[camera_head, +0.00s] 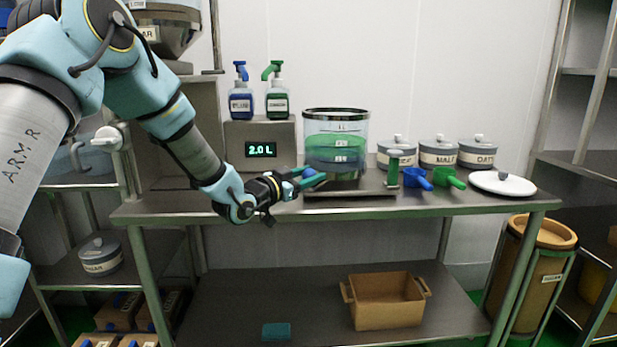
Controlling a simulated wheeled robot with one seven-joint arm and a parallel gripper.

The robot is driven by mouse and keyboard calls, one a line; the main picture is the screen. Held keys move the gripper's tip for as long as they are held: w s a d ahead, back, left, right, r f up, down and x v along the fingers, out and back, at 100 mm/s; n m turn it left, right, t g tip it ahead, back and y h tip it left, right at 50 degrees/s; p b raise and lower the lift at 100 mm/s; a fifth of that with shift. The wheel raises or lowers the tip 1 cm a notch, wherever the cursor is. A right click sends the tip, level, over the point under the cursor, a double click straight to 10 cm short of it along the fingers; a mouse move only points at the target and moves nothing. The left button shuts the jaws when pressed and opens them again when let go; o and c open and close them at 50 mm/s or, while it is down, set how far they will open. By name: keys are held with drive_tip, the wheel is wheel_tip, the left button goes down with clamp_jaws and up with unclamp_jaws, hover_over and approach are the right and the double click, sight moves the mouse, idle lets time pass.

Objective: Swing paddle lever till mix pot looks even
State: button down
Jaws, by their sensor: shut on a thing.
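The mix pot (336,122) is a clear round vessel with a dark rim, on a flat metal base (350,190) on the steel table. Its contents show in bands, brighter green above and darker blue-green below, so the colour is not uniform. My gripper (309,177) is at the pot's lower left, with teal fingers shut on a small blue knob that looks like the end of the paddle lever (309,173). The rest of the lever and any paddle inside the pot cannot be made out. A green-topped post (393,168) stands right of the pot.
A display reading 2.0 L (261,150) and two pump bottles, blue (241,103) and green (277,103), stand behind my gripper. Right of the pot are lidded jars (438,152), blue (417,180) and green (449,178) scoops, and a white lid (502,184).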

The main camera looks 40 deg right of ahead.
drive_tip(key=s+n+t+b, duration=0.1)
drive_tip(key=s+d+n+t+b, duration=0.1)
drive_tip(key=b, duration=0.1)
drive_tip(key=s+t+y+b, duration=0.1)
drive_tip(key=s+t, duration=0.1)
drive_tip(key=shift+d+f+n+b, duration=0.3)
drive_tip(key=shift+n+b, duration=0.1)
drive_tip(key=shift+s+d+t+b, duration=0.25)
drive_tip(key=shift+t+b, duration=0.05)
drive_tip(key=shift+b, duration=0.25)
drive_tip(key=shift+n+t, duration=0.3)
drive_tip(key=s+d+b, duration=0.2)
drive_tip(key=s, duration=0.1)
drive_tip(key=shift+s+d+r, duration=0.15)
drive_tip(key=shift+d+r, duration=0.05)
drive_tip(key=shift+d, duration=0.2)
drive_tip(key=s+d+n+t+y+p, duration=0.1)
drive_tip(key=d+t, duration=0.1)
drive_tip(key=s+d+n+t+y, duration=0.1)
drive_tip(key=d+n+t+y, duration=0.1)
drive_tip(key=d+n+t+y+p, duration=0.1)
drive_tip(key=d+n+t+y, duration=0.1)
drive_tip(key=shift+s+r+t+p, duration=0.25)
drive_tip(key=shift+s+t+p, duration=0.05)
drive_tip(key=shift+s+p, duration=0.1)
drive_tip(key=shift+d+n+t+y, duration=0.3)
drive_tip(key=shift+n, duration=0.1)
drive_tip(key=shift+d+f+p, duration=0.1)
drive_tip(key=shift+d+p, duration=0.55)
drive_tip(key=shift+d, duration=0.35)
